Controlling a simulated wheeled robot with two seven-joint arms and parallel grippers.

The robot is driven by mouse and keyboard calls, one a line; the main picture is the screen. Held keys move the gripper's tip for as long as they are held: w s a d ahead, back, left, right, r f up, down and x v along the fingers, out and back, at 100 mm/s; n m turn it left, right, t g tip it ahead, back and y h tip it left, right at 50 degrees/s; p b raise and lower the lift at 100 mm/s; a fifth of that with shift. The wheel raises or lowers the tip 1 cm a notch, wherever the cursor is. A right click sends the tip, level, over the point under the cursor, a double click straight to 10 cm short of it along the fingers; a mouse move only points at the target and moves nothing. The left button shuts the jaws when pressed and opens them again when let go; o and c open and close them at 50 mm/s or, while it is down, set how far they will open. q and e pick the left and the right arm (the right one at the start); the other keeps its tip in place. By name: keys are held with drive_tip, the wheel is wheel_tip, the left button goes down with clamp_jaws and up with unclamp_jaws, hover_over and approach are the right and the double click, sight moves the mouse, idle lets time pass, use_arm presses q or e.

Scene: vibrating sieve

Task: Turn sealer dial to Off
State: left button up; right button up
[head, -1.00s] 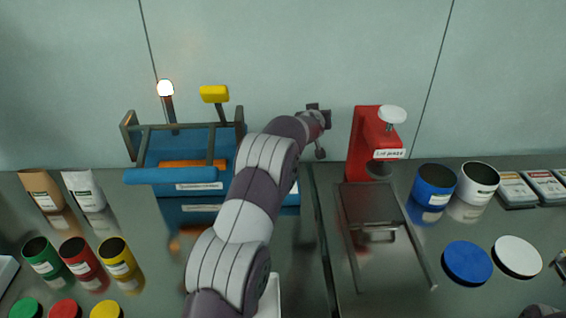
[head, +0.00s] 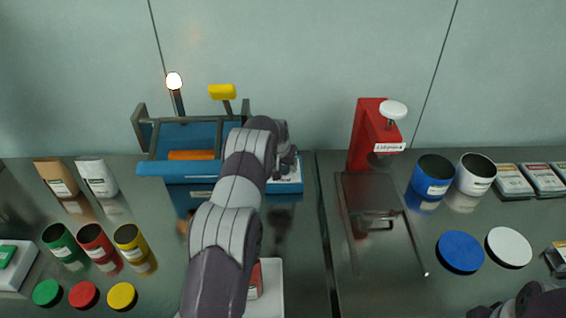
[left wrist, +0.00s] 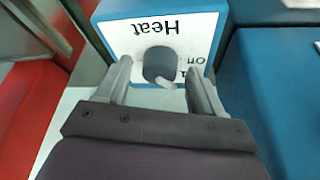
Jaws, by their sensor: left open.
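The sealer is a blue machine (head: 180,138) at the back left of the head view. Its dial (left wrist: 160,65) is a dark grey knob with a light pointer, on a white plate (left wrist: 195,28) marked "Heat" and "on", upside down in the left wrist view. Other plate lettering is partly hidden. In the head view my left gripper (head: 284,166) is beside the sealer's right end, and my arm hides the dial.
A red press (head: 365,140) and a dark metal stand (head: 375,195) are to the right. Blue (head: 432,178) and white (head: 475,174) cups stand beyond it. Coloured cups and lids (head: 84,295) are at the left. A white tray (head: 270,295) lies near my left arm.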

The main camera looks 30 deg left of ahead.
use_arm(q)
drive_tip(key=shift+w+f, duration=0.1)
drive_tip(key=shift+f, duration=0.1)
drive_tip(key=c, duration=1)
drive_tip(key=n+b, duration=0.1)
drive_tip(key=n+y+b, duration=0.1)
drive_tip(key=n+b, duration=0.2)
drive_tip(key=shift+d+f+y, duration=0.15)
drive_tip(key=shift+f+y, duration=0.1)
drive_tip(key=shift+y, duration=0.05)
drive_tip(key=shift+w+r+n+g+y+b, duration=0.1)
drive_tip(key=shift+n+g+y+b, duration=0.25)
drive_tip(key=shift+n+b, duration=0.7)
drive_tip(key=shift+r+n+g+b, duration=0.15)
drive_tip(key=shift+n+g+b, duration=0.3)
drive_tip(key=shift+n, duration=0.4)
drive_tip(key=shift+y, duration=0.25)
